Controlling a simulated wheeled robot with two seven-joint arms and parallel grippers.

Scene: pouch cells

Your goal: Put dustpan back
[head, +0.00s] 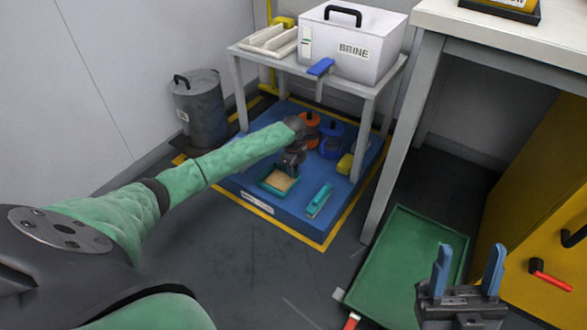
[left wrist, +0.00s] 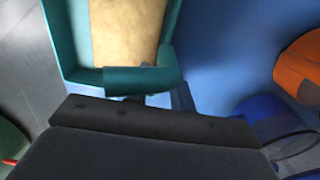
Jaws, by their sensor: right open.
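The teal dustpan (head: 266,187) lies on the blue mat (head: 240,190) under the small table, with tan material in its pan. In the left wrist view the dustpan (left wrist: 118,80) fills the top left, its near wall close to my gripper. My left gripper (head: 289,165) is low over the mat at the dustpan's far side. Its fingers (left wrist: 160,98) are mostly hidden behind the dark gripper body, so I cannot tell if they hold the handle. My right gripper (head: 468,268) is open and empty, above the green tray. A teal brush (head: 320,200) lies right of the dustpan.
Orange (head: 308,128) and blue (head: 331,140) round items and a yellow item (head: 346,164) stand on the mat. The small table's legs (head: 363,140) rise around them. A white BRINE box (head: 352,45) is on top. A green tray (head: 395,260) lies on the floor at right.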

